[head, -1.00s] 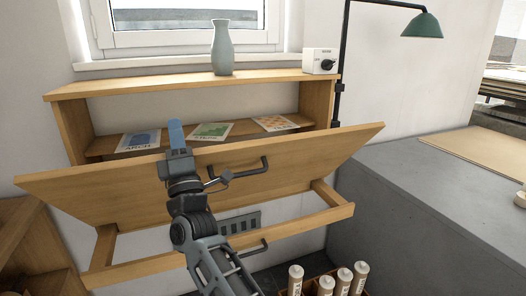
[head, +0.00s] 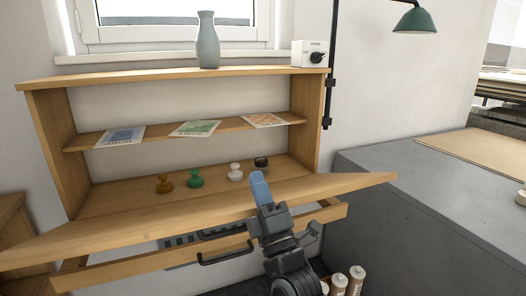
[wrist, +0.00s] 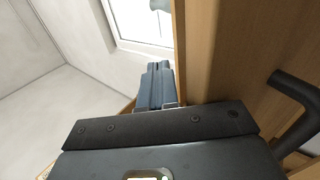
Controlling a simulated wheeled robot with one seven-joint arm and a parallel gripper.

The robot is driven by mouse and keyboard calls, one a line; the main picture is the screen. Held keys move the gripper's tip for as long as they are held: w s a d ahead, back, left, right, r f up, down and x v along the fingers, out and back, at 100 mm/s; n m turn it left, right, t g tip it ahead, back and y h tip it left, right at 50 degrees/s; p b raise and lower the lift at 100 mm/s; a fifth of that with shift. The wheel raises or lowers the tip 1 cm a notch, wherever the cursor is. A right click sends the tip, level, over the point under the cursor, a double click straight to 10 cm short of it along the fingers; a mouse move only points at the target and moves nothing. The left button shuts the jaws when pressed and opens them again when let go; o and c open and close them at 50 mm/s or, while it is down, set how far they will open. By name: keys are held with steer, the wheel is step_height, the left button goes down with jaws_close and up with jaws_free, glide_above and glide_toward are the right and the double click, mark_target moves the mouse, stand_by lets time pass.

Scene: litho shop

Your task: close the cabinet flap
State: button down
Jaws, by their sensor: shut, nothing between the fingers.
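The wooden cabinet (head: 52,140) stands against the wall below the window. Its flap (head: 150,220) is open, tilted outward and seen nearly edge-on in the head view, with the cabinet's inside showing above it. A dark bar handle (head: 226,256) shows below the flap's edge; a dark handle (wrist: 296,98) also shows beside the wood at the right of the wrist view. My gripper (head: 260,186) is shut and empty, its blue fingertips at the flap's outer edge, right of the middle. In the wrist view the fingers (wrist: 155,86) lie close beside the wood; contact cannot be told.
Inside are several knobbed stamps (head: 195,178) and a shelf (head: 160,133) with three printed sheets. A vase (head: 207,42) and a white box (head: 309,54) stand on top. A grey bench (head: 420,200) is at the right, below a green lamp (head: 415,20). Tubes (head: 355,280) stand below.

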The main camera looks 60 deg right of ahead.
mark_target(277, 200)
steer(key=shift+m+g+h, duration=0.4)
steer(key=shift+m+g, duration=0.2)
steer(key=shift+m, duration=0.1)
steer(key=s, duration=0.1)
steer(key=s+f, duration=0.2)
steer(key=s, duration=0.1)
steer(key=shift+d+b, duration=0.2)
steer(key=shift+b, duration=0.15)
steer(key=p+x, duration=0.2)
steer(key=x, duration=1.2)
steer(key=shift+s+a, duration=0.1)
